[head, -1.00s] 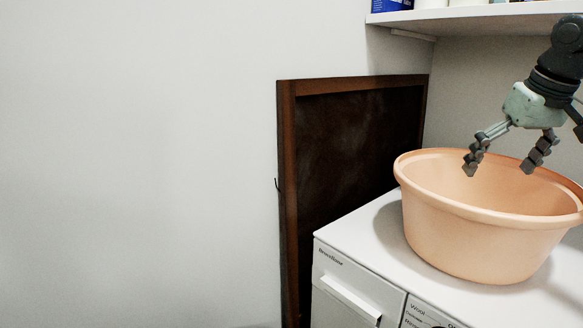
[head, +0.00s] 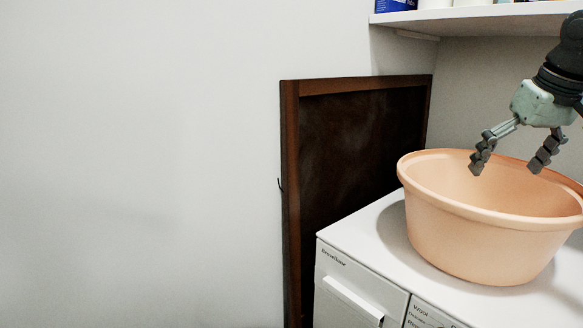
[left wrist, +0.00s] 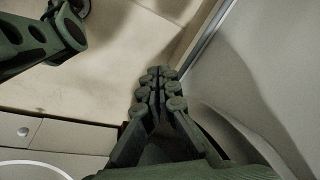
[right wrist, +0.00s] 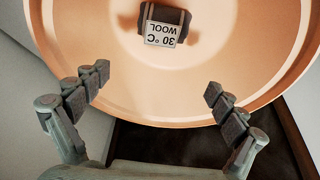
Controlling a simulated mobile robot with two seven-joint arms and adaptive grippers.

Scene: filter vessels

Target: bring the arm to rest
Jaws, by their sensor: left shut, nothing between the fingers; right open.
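My right gripper (head: 508,162) is open and empty above a peach plastic tub (head: 480,240) in the head view. Its fingers point down at the tub's opening. In the right wrist view the open fingers (right wrist: 155,95) are spread over the tub (right wrist: 160,100). A dark item with a white label reading "30 °C WOOL" (right wrist: 162,30) lies inside the tub. My left gripper (left wrist: 158,80) is shut and empty in the left wrist view, above a pale floor. It is not in the head view.
The tub stands on a white washing machine (head: 345,240). A dark wood-framed panel (head: 360,150) leans at the wall behind. A white shelf (head: 480,18) with a blue box (head: 393,5) hangs above. The left side of the head view is bare wall.

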